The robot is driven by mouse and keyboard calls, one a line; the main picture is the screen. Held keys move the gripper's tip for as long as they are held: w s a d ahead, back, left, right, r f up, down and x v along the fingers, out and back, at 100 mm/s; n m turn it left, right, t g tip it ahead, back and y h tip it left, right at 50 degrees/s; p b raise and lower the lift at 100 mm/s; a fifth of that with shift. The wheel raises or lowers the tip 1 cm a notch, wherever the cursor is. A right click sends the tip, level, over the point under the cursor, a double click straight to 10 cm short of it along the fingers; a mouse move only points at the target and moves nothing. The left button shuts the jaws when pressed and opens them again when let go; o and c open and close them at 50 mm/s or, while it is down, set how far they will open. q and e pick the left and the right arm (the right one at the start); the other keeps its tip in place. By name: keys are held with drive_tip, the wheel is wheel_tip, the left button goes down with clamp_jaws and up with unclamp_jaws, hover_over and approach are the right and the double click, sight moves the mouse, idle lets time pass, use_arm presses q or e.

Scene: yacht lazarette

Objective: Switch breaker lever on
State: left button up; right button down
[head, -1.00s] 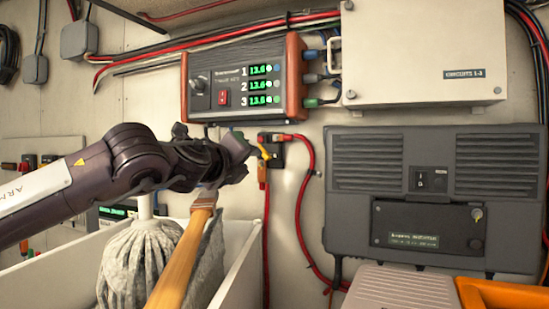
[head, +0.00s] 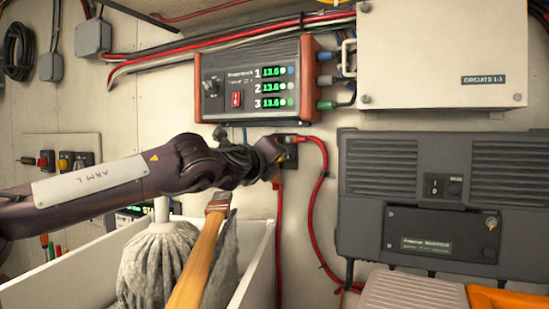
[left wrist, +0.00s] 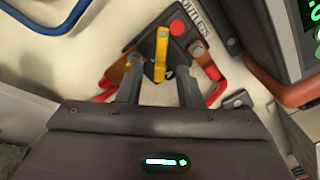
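The breaker (head: 291,152) is a small dark block on the wall, with red cables at its sides. My right gripper is not in view.
A panel with green displays (head: 222,93) hangs above the gripper, and a dark inverter box (head: 375,225) is at right. Below the arm, a mop (head: 150,262) and a wooden handle (head: 197,262) stick up from a white bin (head: 262,262). A red cable (head: 312,215) loops beside the breaker.

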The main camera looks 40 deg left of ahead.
use_arm(q)
drive_tip(key=shift+c, duration=0.3)
clamp_jaws()
drive_tip(key=shift+w+d+r+n+p, duration=0.15)
drive_tip(key=shift+r+n+p, duration=0.3)
drive_tip(key=shift+n+p, duration=1.05)
drive_tip(key=shift+d+r+n+p, duration=0.2)
drive_tip(key=shift+r+n+p, duration=0.25)
drive_tip(key=shift+n+p, duration=1.05)
drive_tip(key=shift+w+d+r+n+p, duration=0.15)
drive_tip(key=shift+r+n+p, duration=0.3)
drive_tip(key=shift+n+p, duration=1.05)
